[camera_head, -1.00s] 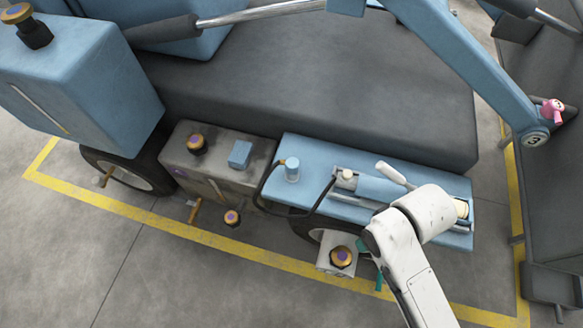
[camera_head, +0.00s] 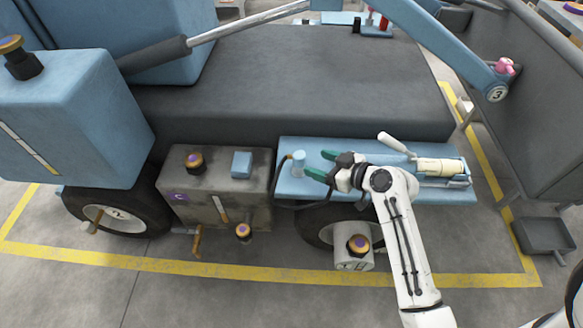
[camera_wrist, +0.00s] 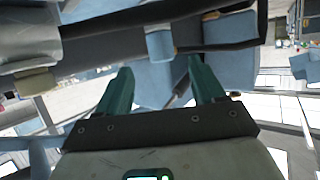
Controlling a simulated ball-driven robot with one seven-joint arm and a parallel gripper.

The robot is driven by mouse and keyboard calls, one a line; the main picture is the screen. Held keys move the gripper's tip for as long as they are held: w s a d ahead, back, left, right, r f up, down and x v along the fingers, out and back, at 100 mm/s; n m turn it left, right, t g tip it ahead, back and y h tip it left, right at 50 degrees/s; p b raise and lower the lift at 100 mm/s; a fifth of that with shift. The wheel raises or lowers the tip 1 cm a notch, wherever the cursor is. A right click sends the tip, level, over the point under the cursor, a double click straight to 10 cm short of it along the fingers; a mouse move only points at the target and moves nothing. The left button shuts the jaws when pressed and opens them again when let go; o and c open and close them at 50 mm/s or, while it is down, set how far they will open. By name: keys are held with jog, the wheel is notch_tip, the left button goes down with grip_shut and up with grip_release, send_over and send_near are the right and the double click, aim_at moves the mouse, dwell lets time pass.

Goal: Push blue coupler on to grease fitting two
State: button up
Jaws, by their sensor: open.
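The blue coupler (camera_head: 298,163), a short light blue cylinder, stands at the left end of the blue tray (camera_head: 290,188) with a black hose at it. It also shows in the wrist view (camera_wrist: 160,43), beyond the gap between my fingertips. My gripper (camera_head: 322,165) is open and empty, its green fingers pointing left at the coupler from close on its right. The fingers also show apart in the wrist view (camera_wrist: 158,82). Several orange-and-purple capped fittings are in view, one on a white block (camera_head: 352,262) below the tray.
A grey tank (camera_head: 235,200) with a capped fitting (camera_head: 195,160) and a blue box (camera_head: 242,164) stands left of the tray. A blue boom (camera_head: 440,45) marked 3 crosses above at right. A pump with a white handle (camera_head: 396,144) lies on the tray. Floor in front is open.

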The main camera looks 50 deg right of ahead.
aim_at(298, 157)
jog(key=b+x, duration=0.1)
jog(key=x, duration=0.7)
jog(key=shift+w+a+f, duration=0.1)
jog(key=shift+w+f, duration=0.1)
jog(key=shift+w, duration=0.05)
jog(key=c, duration=1.1)
jog(key=shift+c, duration=0.2)
jog(key=shift+r, duration=0.15)
